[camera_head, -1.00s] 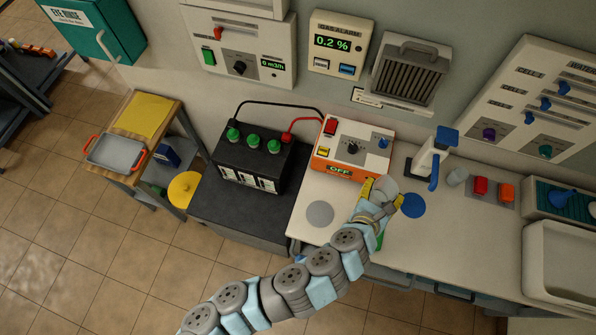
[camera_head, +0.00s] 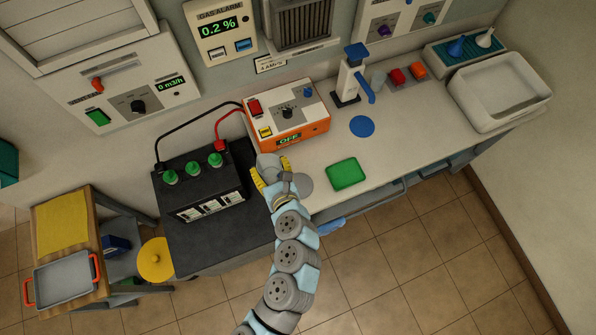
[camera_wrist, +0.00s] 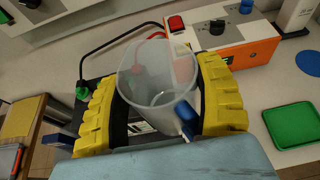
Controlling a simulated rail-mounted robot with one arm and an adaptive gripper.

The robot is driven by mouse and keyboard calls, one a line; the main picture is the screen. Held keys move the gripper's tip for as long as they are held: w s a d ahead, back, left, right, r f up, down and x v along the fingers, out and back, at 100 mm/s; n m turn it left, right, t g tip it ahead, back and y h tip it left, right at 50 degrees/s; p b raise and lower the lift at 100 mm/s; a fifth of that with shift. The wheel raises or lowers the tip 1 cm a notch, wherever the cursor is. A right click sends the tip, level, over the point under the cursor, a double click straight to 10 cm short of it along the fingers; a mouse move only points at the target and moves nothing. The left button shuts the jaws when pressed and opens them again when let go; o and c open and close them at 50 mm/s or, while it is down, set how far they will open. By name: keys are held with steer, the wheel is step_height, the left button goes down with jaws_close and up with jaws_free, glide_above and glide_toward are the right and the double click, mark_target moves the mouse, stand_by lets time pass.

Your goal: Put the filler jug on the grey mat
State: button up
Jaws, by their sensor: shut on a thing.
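The filler jug (camera_wrist: 155,85) is a clear, open-topped cup with a blue part low on its right side in the wrist view. My gripper (camera_wrist: 160,105) is shut around it, with a yellow-padded finger on each side. In the head view the jug (camera_head: 268,162) shows between the yellow fingers of my gripper (camera_head: 271,172), near the battery's right edge. The grey mat (camera_head: 305,184) is a round disc on the counter, just right of my gripper and partly hidden by it. I cannot tell how high the jug is held.
A green mat (camera_head: 345,173) and a blue disc (camera_head: 361,126) lie clear on the counter to the right. The orange charger (camera_head: 287,114) stands behind my gripper. The black battery (camera_head: 200,185) with green caps and cables stands to the left.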

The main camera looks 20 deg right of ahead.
steer(key=s+d+f+b, duration=0.65)
steer(key=s+d, duration=0.45)
steer(key=s, duration=0.2)
steer(key=shift+h, duration=0.4)
steer(key=shift+w+a+f+b, duration=0.3)
steer(key=shift+w+f+b, duration=1.2)
steer(key=shift+w+f, duration=0.8)
steer(key=shift+w+a+f+b, duration=0.25)
steer(key=shift+w+f+b, duration=1.3)
steer(key=shift+w+f, duration=0.7)
steer(key=shift+w+a+f+b, duration=0.3)
steer(key=shift+w+f+b, duration=1.2)
steer(key=shift+w+f, duration=0.75)
steer(key=shift+w+r, duration=0.1)
steer(key=shift+w, duration=0.05)
steer(key=o, duration=1.2)
steer(key=shift+o, duration=0.2)
